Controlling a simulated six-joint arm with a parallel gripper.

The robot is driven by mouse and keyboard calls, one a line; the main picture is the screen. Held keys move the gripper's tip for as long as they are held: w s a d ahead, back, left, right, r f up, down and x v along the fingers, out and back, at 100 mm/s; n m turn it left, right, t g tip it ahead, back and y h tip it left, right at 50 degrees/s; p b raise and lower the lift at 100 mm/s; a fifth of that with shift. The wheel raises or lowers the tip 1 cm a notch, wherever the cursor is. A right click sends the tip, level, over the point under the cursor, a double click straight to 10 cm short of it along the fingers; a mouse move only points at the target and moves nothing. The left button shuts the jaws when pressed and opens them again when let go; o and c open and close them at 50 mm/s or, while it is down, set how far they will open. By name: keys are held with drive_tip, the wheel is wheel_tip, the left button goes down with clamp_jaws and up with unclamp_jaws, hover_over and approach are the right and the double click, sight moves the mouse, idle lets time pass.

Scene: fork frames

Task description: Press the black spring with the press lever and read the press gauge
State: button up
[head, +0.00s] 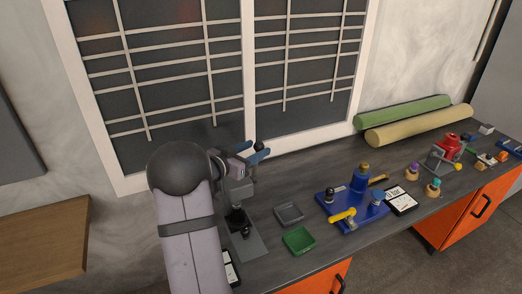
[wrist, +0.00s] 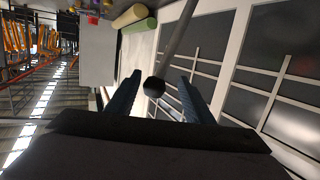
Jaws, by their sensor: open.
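The press (head: 236,192) stands on a grey base plate (head: 248,245), partly hidden behind my arm. Its lever ends in a black ball knob (head: 259,146). In the wrist view the knob (wrist: 153,87) sits at the end of a grey rod (wrist: 179,35), between my two blue fingers. My gripper (head: 256,152) is open around the knob, with gaps visible on both sides in the wrist view (wrist: 160,82). A small black piece (head: 238,219) is at the press base; I cannot tell if it is the black spring. A white display (head: 229,268) beside the press is partly hidden and unreadable.
A grey tray (head: 289,214) and a green tray (head: 298,240) lie right of the press. Farther right are a blue fixture (head: 349,211) with a yellow handle, another display (head: 400,199) and a red device (head: 446,147). A barred window (head: 187,60) stands close behind the gripper.

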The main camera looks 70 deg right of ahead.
drive_tip(key=shift+v, duration=0.8)
drive_tip(key=c, duration=1.1)
drive_tip(key=shift+a+m+b, duration=0.5)
drive_tip(key=shift+m, duration=0.2)
drive_tip(key=shift+c, duration=0.2)
drive_tip(key=a+m, duration=0.1)
drive_tip(key=a+m+b, duration=0.1)
drive_tip(key=a, duration=0.1)
drive_tip(key=a+r+m+b, duration=0.1)
drive_tip(key=a+m, duration=0.1)
drive_tip(key=shift+w+a+r+h, duration=0.1)
drive_tip(key=shift+w+a+h, duration=0.1)
drive_tip(key=shift+w+h, duration=0.1)
clamp_jaws()
drive_tip(key=s+a+m+t+h+b, duration=0.1)
drive_tip(key=s+a+m+b, duration=0.2)
drive_tip(key=a+m, duration=0.6)
drive_tip(key=shift+s+a+r+m, duration=0.25)
drive_tip(key=shift+r+m, duration=0.1)
drive_tip(key=shift+m, duration=0.45)
